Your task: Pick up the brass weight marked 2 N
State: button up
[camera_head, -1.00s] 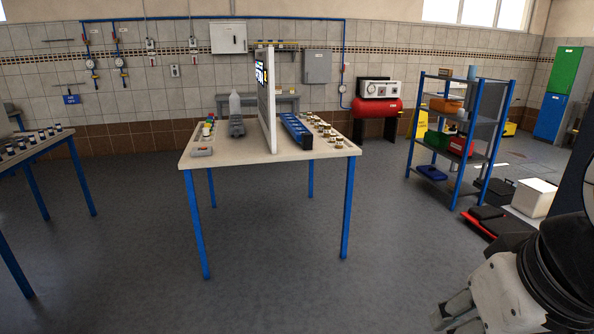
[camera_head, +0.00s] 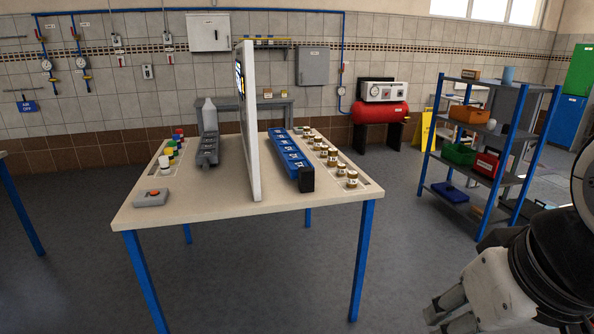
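Several brass weights (camera_head: 340,169) stand in a row on a pale tray along the right side of the table, right of the blue rack. Their markings are too small to read, so I cannot tell which is 2 N. My gripper (camera_head: 445,312) is at the lower right, in front of and to the right of the table, well apart from the weights. Its fingers look partly spread, with nothing seen between them.
The table (camera_head: 215,207) has a white upright panel (camera_head: 250,130) across its middle. A blue rack (camera_head: 290,160) stands right of it. A grey box (camera_head: 151,197) lies front left. Blue shelving (camera_head: 485,150) stands at right. Floor between table and shelving is clear.

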aim_at(340, 168)
jog(key=i+z, duration=0.1)
jog(key=i, duration=0.55)
jog(key=i+l+u, duration=0.15)
jog(key=i+l, duration=0.2)
jog(key=i, duration=0.35)
jog(key=i+l+u, duration=0.2)
jog(key=i+l, duration=0.25)
jog(key=i, duration=0.25)
jog(key=i+l+u, duration=0.15)
jog(key=i+l, duration=0.4)
jog(key=i, duration=0.15)
